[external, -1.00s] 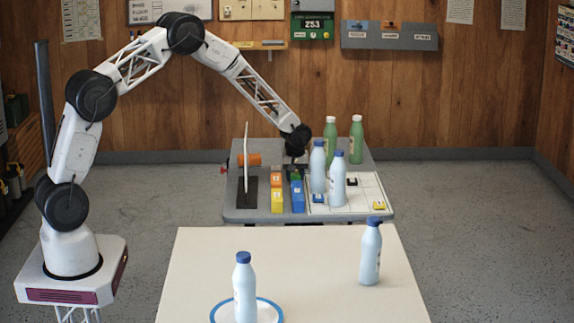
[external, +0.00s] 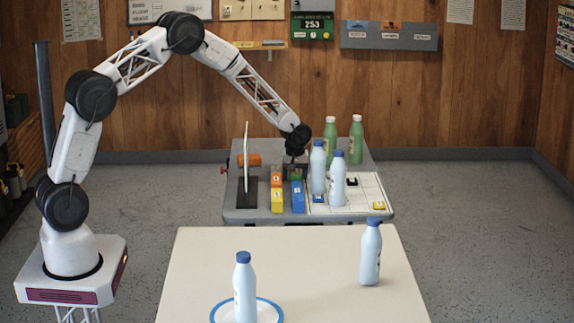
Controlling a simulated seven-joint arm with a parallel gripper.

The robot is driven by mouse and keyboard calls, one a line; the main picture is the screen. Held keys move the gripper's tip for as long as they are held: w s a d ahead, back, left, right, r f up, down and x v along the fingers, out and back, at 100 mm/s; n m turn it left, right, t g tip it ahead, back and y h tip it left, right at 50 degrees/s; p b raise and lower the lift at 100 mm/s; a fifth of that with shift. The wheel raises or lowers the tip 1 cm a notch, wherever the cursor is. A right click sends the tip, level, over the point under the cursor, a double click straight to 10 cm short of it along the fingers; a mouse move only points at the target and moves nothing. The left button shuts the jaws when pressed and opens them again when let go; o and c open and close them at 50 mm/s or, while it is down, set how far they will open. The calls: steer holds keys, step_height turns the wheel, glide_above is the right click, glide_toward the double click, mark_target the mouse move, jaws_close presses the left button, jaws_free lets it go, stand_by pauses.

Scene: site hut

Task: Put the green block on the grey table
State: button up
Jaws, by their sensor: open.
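The grey table (external: 236,214) stands at the back, behind the cream table. The green block (external: 296,174) is small and partly hidden, at the far end of a row of coloured blocks on the grey table. My gripper (external: 296,164) is open, low over the grey table, right at the green block. The fingers are small and dark here, and I cannot tell whether they touch the block or stand around it.
Blue (external: 297,198), yellow (external: 277,201) and orange (external: 276,179) blocks stand in front of my gripper. A thin white upright panel (external: 246,165) is to the left. Pale blue bottles (external: 337,182) and green bottles (external: 355,140) stand close on the right. The cream table (external: 200,262) has free room.

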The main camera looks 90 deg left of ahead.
step_height(320, 180, up, 12)
steer(key=d, duration=0.1)
steer(key=shift+d+f, duration=0.15)
steer(key=shift+d, duration=0.1)
stand_by(0.7)
stand_by(0.3)
steer(key=s+d+r+m+t, duration=0.1)
steer(key=s+d+r+m, duration=0.25)
steer(key=d+r, duration=0.8)
steer(key=s+d+r+m, duration=0.3)
steer(key=s+d+r, duration=0.35)
steer(key=d, duration=0.85)
steer(key=s+d+r+m+t, duration=0.1)
steer(key=s+d+r+m, duration=0.35)
steer(key=s+d, duration=0.5)
steer(key=s+d+r+m, duration=0.3)
steer(key=s+d+r, duration=0.2)
steer(key=s+d, duration=0.45)
steer(key=s+d+f+m, duration=0.1)
steer(key=s+d, duration=0.3)
steer(key=s, duration=0.4)
steer(key=s+d+f+m+h, duration=0.1)
steer(key=s+d+m, duration=0.2)
steer(key=s, duration=0.4)
steer(key=shift+s+d+f+t, duration=0.3)
steer(key=shift+s+d+f, duration=0.05)
steer(key=shift+d, duration=0.2)
